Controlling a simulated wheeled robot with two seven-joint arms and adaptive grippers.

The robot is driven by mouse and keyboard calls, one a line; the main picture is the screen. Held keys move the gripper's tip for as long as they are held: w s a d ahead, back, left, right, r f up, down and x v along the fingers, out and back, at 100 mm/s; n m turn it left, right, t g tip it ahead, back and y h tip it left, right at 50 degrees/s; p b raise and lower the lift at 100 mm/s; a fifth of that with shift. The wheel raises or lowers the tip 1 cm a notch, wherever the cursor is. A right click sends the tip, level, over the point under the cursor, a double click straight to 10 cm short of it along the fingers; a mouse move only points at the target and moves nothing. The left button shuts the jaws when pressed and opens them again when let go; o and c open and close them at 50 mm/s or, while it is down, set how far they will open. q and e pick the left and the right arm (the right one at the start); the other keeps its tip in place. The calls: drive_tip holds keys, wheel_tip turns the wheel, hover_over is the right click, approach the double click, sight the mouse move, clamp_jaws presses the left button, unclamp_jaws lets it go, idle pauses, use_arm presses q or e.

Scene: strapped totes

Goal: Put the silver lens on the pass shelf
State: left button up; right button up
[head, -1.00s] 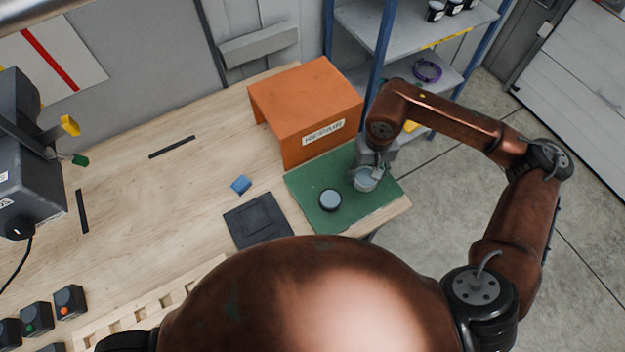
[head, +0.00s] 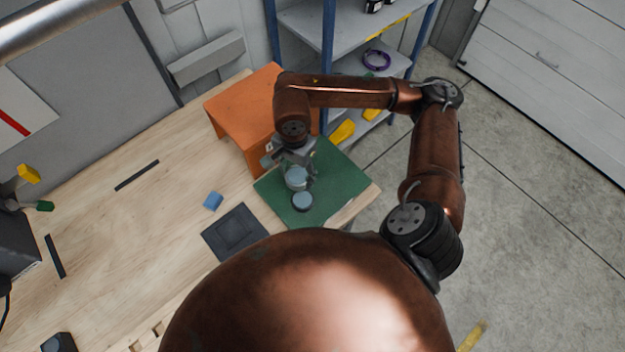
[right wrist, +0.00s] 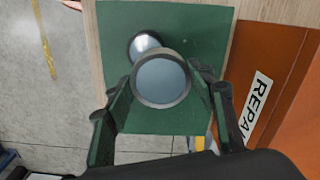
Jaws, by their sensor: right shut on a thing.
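My right gripper (head: 293,168) is shut on a silver lens (head: 296,179), a light grey cylinder with a blue-grey glass face, held over the green mat (head: 340,178). In the right wrist view my right gripper (right wrist: 162,88) has a finger on each side of the silver lens (right wrist: 161,80). A second lens (head: 302,202) with a darker rim stands on the mat; in the right wrist view the held lens partly hides this second lens (right wrist: 144,43). A shelving unit (head: 310,25) with blue posts stands behind; no label marks it as the pass shelf. My left gripper is out of view.
An orange box (head: 232,108) marked REPAIR in the right wrist view (right wrist: 262,95) stands beside the mat. A dark square pad (head: 236,233) and a blue block (head: 213,201) lie on the wooden bench. A purple ring (head: 376,60) and yellow items (head: 343,131) are on lower shelves.

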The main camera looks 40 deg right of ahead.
drive_tip(key=s+m, duration=0.1)
drive_tip(key=m, duration=0.1)
drive_tip(key=r+m, duration=0.1)
drive_tip(key=m, duration=0.1)
drive_tip(key=s+d+r+m+p, duration=0.1)
drive_tip(key=m, duration=0.1)
drive_tip(key=shift+s+m, duration=0.3)
drive_tip(key=shift+s, duration=0.05)
drive_tip(key=m, duration=0.3)
drive_tip(key=p, duration=0.4)
hover_over(322, 164)
drive_tip(key=shift+m, duration=0.3)
drive_tip(key=f, duration=0.8)
drive_tip(key=shift+s+a+f, duration=0.15)
drive_tip(key=shift+s+a, duration=0.15)
drive_tip(key=shift+a, duration=0.05)
drive_tip(key=shift+w+d+f, duration=0.15)
drive_tip(key=shift+d+f, duration=0.1)
drive_tip(key=shift+f, duration=0.15)
wheel_tip(322, 164, down, 3)
drive_tip(key=shift+w+d+f+p, duration=0.1)
drive_tip(key=shift+p, duration=0.6)
drive_tip(key=shift+f, duration=0.25)
drive_tip(key=o, duration=0.8)
drive_tip(key=shift+f+b, duration=0.1)
drive_tip(key=shift+b, duration=0.2)
drive_tip(key=o, duration=0.5)
